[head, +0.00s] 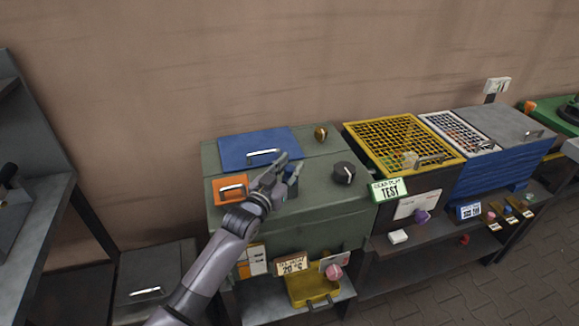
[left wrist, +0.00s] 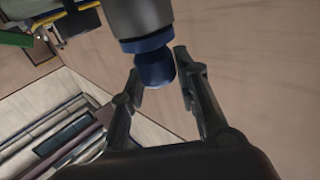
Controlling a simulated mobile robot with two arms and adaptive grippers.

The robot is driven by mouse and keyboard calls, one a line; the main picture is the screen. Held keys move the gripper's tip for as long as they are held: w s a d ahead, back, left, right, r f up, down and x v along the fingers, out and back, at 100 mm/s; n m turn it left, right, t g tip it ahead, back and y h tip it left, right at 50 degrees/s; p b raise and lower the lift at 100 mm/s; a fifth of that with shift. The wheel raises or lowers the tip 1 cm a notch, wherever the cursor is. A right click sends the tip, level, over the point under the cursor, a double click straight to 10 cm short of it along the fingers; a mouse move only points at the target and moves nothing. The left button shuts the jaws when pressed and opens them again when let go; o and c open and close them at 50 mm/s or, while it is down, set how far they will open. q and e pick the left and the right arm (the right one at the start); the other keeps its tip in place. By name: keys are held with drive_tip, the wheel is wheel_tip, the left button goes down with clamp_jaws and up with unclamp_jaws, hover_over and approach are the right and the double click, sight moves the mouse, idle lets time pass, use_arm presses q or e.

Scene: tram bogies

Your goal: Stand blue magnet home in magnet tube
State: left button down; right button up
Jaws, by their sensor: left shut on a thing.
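My left gripper (head: 285,172) is over the top of the green cabinet (head: 306,226), near the orange lid with a handle. In the left wrist view its fingers (left wrist: 163,76) are closed around a blue rounded end, the blue magnet (left wrist: 157,71). Past it a thick grey cylinder (left wrist: 138,18) with a blue band lies in line with the blue end. I cannot tell whether this cylinder is part of the magnet or a separate tube. In the head view the fingers mostly hide the held thing. I cannot make out a magnet tube for certain. My right gripper is not in view.
The cabinet top also bears a blue lid (head: 245,150), an orange lid (head: 229,190), a black knob (head: 344,172) and a small brass knob (head: 320,133). A yellow mesh-topped box (head: 372,128) stands to the right. A yellow tray (head: 313,290) sits below.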

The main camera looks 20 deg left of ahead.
use_arm(q)
drive_tip(key=c, duration=1.2)
unclamp_jaws()
drive_tip(key=shift+o, duration=0.2)
drive_tip(key=shift+f, duration=0.1)
drive_tip(key=s+a, duration=0.2)
drive_tip(key=s, duration=1)
drive_tip(key=shift+a, duration=0.15)
